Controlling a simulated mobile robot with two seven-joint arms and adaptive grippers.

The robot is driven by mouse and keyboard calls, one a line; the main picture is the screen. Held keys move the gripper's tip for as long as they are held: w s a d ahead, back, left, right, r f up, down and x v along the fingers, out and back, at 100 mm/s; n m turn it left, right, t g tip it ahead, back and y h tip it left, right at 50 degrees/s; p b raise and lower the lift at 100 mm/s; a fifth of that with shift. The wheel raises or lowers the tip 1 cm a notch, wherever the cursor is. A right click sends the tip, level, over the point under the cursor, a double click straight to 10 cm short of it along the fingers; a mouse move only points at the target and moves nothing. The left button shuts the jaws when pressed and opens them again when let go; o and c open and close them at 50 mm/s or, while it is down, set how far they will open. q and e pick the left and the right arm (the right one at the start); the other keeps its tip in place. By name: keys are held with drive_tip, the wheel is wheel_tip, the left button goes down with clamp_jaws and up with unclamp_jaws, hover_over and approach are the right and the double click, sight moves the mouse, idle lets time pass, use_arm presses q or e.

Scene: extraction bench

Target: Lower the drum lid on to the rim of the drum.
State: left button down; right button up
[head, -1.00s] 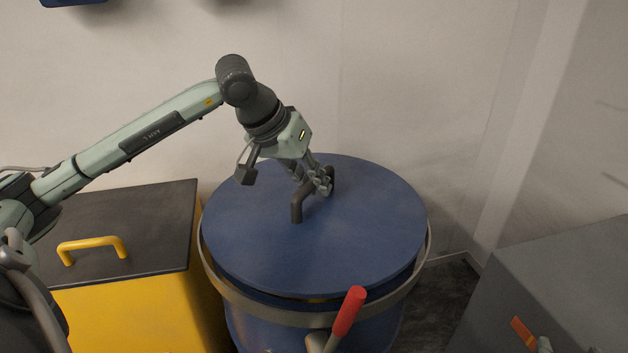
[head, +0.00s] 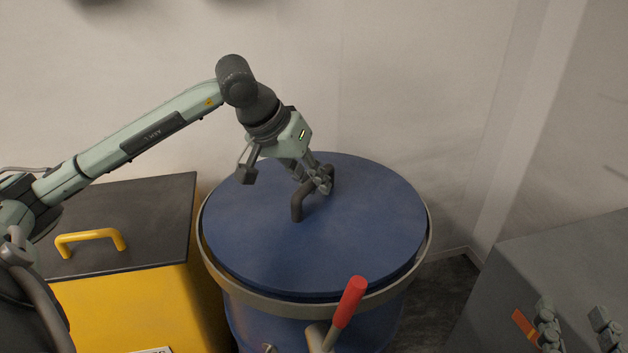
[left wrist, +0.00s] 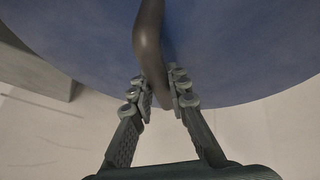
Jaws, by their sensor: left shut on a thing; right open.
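The blue drum lid (head: 350,240) lies over the mouth of the blue drum (head: 250,322), nearly level and close inside the grey rim ring (head: 240,292). I cannot tell whether it touches the rim all round. My left gripper (head: 322,182) is shut on the lid's dark bar handle (head: 298,205), at the handle's far end. The left wrist view shows both fingers (left wrist: 160,95) on either side of the handle (left wrist: 148,35), with the lid (left wrist: 240,50) behind. My right gripper (head: 578,332) is open and empty at the bottom right, in front of the grey cabinet.
A red-handled lever (head: 348,302) sticks up at the drum's front. A yellow box with a dark top (head: 150,220) and yellow handle (head: 90,240) stands close on the left. A grey cabinet (head: 570,260) stands on the right. The wall is behind.

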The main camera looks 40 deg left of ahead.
use_arm(q)
drive_tip(key=shift+f+b, duration=0.35)
drive_tip(key=shift+b, duration=0.15)
drive_tip(key=c, duration=1.4)
unclamp_jaws()
drive_tip(key=shift+f, duration=0.15)
drive_tip(key=v, duration=1.2)
